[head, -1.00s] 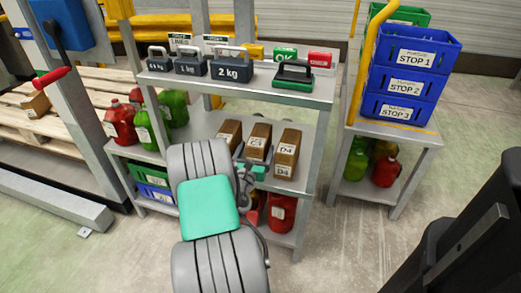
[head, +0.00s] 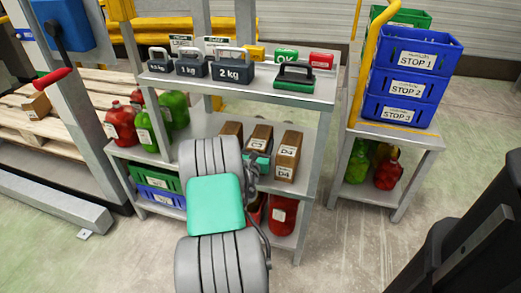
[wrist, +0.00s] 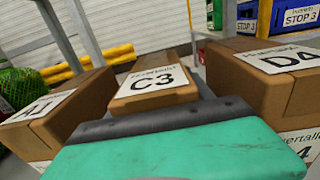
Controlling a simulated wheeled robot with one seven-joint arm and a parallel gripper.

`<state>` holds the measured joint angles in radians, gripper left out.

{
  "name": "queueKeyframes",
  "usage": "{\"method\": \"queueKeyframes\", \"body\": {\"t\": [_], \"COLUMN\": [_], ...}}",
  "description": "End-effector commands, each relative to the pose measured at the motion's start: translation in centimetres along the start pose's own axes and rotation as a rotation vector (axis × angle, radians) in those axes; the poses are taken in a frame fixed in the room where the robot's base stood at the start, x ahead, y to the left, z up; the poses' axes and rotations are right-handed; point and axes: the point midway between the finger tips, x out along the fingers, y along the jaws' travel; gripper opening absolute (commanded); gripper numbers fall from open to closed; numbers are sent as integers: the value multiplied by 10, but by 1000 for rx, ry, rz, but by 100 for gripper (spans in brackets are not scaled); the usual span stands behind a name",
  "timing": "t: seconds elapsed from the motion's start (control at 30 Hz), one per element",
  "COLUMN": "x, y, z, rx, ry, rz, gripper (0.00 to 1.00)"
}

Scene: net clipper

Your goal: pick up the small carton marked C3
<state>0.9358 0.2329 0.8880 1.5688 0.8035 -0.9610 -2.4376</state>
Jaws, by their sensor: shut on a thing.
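The small carton marked C3 (head: 260,137) is brown with a white label. It stands on the middle shelf between two other cartons. In the wrist view the C3 carton (wrist: 155,82) shows just beyond the green, dark-edged finger of my gripper (wrist: 175,135). In the head view my gripper (head: 258,162) is at the near end of the C3 carton and shut on it. My forearm hides part of the grip. The carton's base is hidden, so I cannot tell whether it touches the shelf.
A carton marked D4 (head: 288,155) stands close on the right, another carton (head: 231,130) close on the left. Blue crates (head: 405,85) stand right.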

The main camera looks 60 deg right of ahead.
Motion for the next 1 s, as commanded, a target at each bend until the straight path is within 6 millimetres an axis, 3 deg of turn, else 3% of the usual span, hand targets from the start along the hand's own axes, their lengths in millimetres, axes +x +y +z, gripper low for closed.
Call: {"method": "queueKeyframes", "body": {"t": [0.53,1.0], "x": [0,1], "y": [0,1], "z": [0,8], "rx": [1,2], "ry": [1,-9], "rz": [0,1], "gripper": [0,0]}}
